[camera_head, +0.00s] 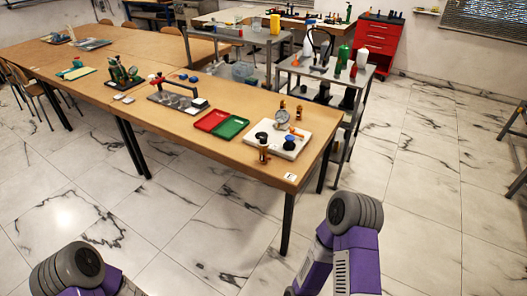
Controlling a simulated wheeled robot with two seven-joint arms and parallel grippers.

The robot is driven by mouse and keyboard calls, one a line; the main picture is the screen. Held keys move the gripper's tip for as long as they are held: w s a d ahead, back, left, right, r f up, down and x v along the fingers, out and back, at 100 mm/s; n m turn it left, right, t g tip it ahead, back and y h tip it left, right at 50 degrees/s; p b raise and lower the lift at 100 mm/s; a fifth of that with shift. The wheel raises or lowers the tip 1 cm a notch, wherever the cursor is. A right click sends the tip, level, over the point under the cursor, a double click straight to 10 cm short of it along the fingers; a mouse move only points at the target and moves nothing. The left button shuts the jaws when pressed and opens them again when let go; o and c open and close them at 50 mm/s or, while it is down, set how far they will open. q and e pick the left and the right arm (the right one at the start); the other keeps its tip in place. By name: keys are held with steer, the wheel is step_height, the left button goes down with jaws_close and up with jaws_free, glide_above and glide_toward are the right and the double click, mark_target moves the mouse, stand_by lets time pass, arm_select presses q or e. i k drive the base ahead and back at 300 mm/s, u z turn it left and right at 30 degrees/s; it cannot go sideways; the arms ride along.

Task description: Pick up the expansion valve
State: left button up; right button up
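The gauge rig stands on the right end of the long wooden table, with a white base plate (277,141) and a round dial gauge (282,117). A small brass-orange fitting (264,154) stands upright at the plate's front edge. Two similar small fittings, a left one (283,105) and a right one (299,112), stand behind the plate. I cannot tell which of these is the expansion valve. Parts of both my purple and grey arms show at the bottom, apart from the table. Neither gripper is in view.
A red tray (211,120) and a green tray (231,128) lie left of the rig. A grey fixture with a red-tipped lever (177,98) stands farther left. A metal cart (326,71) with bottles stands behind. The marble floor before the table is clear.

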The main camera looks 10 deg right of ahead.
mark_target(262, 160)
steer(key=k, duration=0.65)
steer(key=u, duration=0.5)
steer(key=i, duration=1.2)
steer(key=z, duration=0.65)
